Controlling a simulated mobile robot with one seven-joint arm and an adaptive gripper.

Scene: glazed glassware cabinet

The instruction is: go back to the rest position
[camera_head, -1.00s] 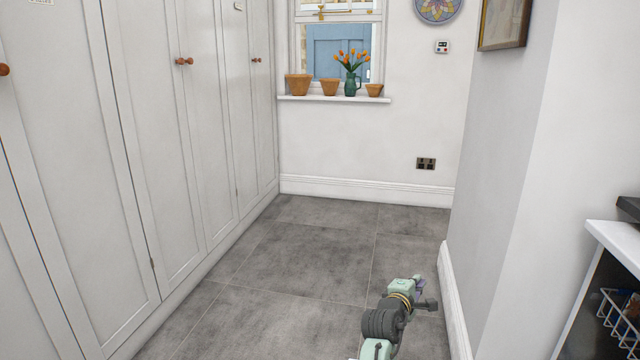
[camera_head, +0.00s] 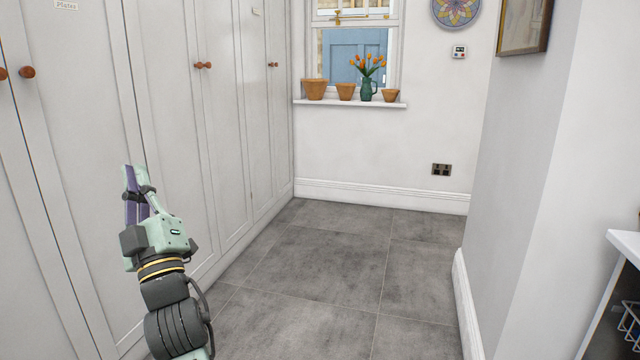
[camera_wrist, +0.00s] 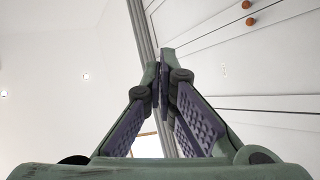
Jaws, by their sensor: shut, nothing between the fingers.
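My gripper (camera_head: 130,172) is raised at the left in the head view, in front of the white cupboard doors (camera_head: 75,130). Its fingers point up and it holds nothing. In the wrist view the fingertips of my gripper (camera_wrist: 164,62) meet, with the purple ridged pads facing inward. Behind them the wrist view shows the pale ceiling and the cupboard doors, with round knobs (camera_wrist: 250,20) at the upper right.
Tall white cupboards line the left side. A grey wall (camera_head: 520,140) and a worktop (camera_head: 626,246) stand on the right. Clay pots (camera_head: 314,89) and a green jug of orange flowers (camera_head: 368,90) stand on the windowsill (camera_head: 350,103). The grey tiled floor (camera_head: 320,265) between is clear.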

